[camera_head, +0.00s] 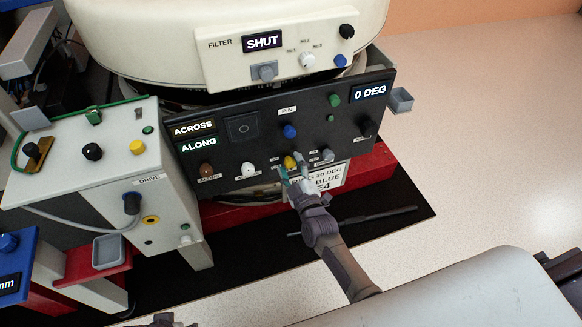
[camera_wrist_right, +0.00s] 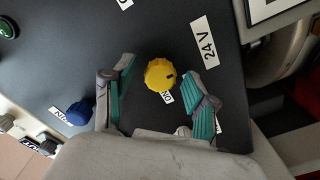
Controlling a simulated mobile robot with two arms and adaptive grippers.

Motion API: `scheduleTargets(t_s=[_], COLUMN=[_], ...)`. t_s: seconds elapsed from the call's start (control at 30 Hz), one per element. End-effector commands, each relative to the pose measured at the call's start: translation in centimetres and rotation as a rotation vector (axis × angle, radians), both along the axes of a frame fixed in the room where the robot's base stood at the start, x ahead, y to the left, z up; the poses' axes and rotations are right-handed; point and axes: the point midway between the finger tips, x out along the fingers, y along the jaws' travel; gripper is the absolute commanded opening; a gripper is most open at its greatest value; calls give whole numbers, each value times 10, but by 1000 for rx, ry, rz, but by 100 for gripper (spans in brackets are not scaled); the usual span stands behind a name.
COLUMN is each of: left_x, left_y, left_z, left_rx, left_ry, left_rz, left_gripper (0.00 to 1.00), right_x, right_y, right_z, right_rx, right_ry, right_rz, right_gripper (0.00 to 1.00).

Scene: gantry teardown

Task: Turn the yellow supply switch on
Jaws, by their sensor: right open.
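The yellow supply switch (camera_head: 289,162) is a round knob low on the dark tilted panel (camera_head: 262,160). It also shows in the right wrist view (camera_wrist_right: 160,74), with a dark pointer mark toward the right, near a "24 V" label (camera_wrist_right: 204,41). A second small label (camera_wrist_right: 166,97), partly covered by the knob, seems to read "ON". My right gripper (camera_head: 294,174) is open at the knob, one green-padded finger on each side in the wrist view (camera_wrist_right: 161,78). Gaps show between pads and knob. A dark piece at the head view's bottom edge may be my left gripper (camera_head: 160,321); its jaws are unclear.
Close by on the panel are a blue knob (camera_head: 289,131), a white knob (camera_head: 248,169), a grey knob (camera_head: 327,156) and a brown knob (camera_head: 207,169). A white drive box (camera_head: 110,175) stands left. Floor at the right (camera_head: 480,150) is clear.

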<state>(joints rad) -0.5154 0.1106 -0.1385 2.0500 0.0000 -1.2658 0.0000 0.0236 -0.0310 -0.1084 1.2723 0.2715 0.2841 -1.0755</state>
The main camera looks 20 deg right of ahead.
Motion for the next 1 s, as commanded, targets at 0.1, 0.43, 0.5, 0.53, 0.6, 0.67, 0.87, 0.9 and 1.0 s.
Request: scheduleTargets(t_s=[0.1,0.43,0.5,0.53,0.6,0.67,0.87,0.9,1.0], left_x=[0,0,0,0,0,0,0,0,0], left_y=[0,0,0,0,0,0,0,0,0], left_z=[3,3,3,3,3,3,3,3,1], left_rx=[0,0,0,0,-1,-1,-1,-1,0], left_ry=[-2,-2,-2,-2,-3,-3,-3,-4,0], left_rz=[0,0,0,0,0,0,0,0,0], left_gripper=[58,58,58,58,58,58,58,58,58], right_x=[3,2,2,2,2,2,2,2,2], right_y=[0,0,0,0,0,0,0,0,0], right_z=[0,0,0,0,0,0,0,0,0], right_rx=[0,1,1,1,1,1,12,20,51], right_ry=[1,1,0,1,1,1,1,1,2], right_rz=[1,1,0,1,1,1,1,1,1], right_gripper=[57,36,24,19,7,0,0,0,0])
